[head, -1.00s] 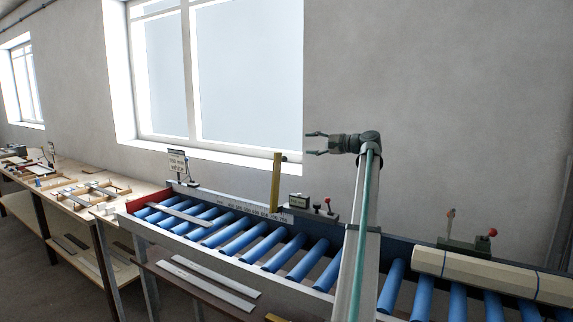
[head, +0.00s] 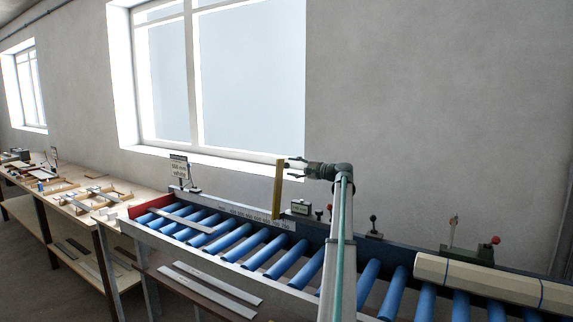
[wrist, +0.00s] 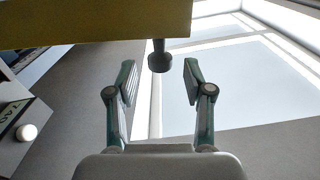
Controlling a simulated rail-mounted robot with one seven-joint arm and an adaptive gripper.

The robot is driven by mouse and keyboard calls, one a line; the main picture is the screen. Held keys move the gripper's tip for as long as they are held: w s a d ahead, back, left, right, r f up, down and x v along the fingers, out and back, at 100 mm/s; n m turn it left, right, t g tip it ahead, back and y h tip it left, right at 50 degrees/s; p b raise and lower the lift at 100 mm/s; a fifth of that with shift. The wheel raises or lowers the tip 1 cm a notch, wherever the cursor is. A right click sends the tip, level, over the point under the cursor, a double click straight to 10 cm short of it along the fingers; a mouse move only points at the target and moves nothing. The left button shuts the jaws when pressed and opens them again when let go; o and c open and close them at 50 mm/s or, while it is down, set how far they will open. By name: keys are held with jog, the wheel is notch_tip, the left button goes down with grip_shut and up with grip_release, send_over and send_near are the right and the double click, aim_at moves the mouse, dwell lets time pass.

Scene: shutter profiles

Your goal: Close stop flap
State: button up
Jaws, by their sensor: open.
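The stop flap is a yellow bar (head: 278,190) standing upright at the back edge of the roller conveyor. In the wrist view its yellow face (wrist: 90,18) fills the top left, with a dark round knob (wrist: 159,63) sticking out from it. My gripper (head: 295,167) is at the upper end of the flap, on its right side. In the wrist view my gripper (wrist: 160,76) is open, with one finger on each side of the knob. The fingers look apart from the knob; nothing is held.
Blue rollers (head: 232,237) run along the conveyor, with a scale strip behind them. A small display box (head: 300,207) and a red-knobbed lever stand right of the flap. A strapped bundle of pale profiles (head: 490,282) lies at right. A workbench stands at left.

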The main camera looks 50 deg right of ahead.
aim_at(286, 166)
jog(key=shift+w+a+p, duration=0.2)
jog(key=shift+w+p, duration=0.2)
jog(key=shift+w, duration=1.35)
grip_shut()
